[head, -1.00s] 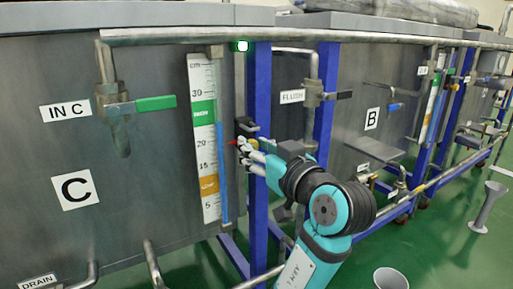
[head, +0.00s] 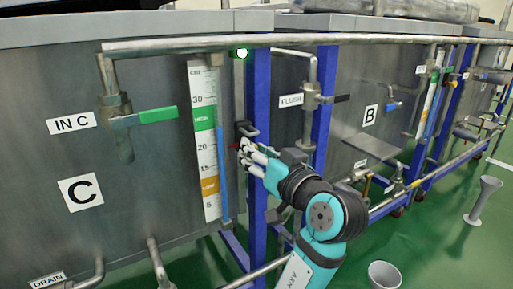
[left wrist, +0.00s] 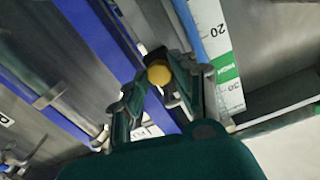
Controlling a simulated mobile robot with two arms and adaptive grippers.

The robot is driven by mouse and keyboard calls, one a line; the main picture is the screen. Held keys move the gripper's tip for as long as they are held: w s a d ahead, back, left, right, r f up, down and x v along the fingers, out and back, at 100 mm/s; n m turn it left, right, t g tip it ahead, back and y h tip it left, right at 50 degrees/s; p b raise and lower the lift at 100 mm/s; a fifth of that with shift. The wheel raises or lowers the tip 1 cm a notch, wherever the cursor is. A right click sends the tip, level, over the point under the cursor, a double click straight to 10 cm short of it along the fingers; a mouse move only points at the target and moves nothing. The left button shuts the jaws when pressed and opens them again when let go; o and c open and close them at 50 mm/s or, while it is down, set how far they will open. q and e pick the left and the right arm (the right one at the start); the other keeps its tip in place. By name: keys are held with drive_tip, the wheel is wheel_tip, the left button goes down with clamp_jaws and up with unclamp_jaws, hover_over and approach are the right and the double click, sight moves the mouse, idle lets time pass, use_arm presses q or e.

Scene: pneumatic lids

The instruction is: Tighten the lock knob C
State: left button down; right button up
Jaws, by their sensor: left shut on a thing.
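The lock knob C appears as a round yellow knob (left wrist: 159,75) in the left wrist view, between the two fingertips. My left gripper (left wrist: 155,88) is closed around it. In the head view my left gripper (head: 250,154) is at the blue post beside tank C's level scale (head: 207,150). Its fingers hide the knob there. A red pointer (head: 234,147) and a dark bracket (head: 245,129) show just by the fingertips. My right gripper is in neither view.
Tank C's wall (head: 150,185) carries a green-handled valve (head: 156,115) to the left. The blue post (head: 259,100) runs close behind the gripper. A steel pipe (head: 180,43) crosses above. Grey funnel-like stands (head: 484,200) are on the green floor to the right.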

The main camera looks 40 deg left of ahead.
use_arm(q)
drive_tip(key=c, duration=1.1)
unclamp_jaws()
drive_tip(key=shift+o, duration=0.2)
wheel_tip(320, 180, up, 10)
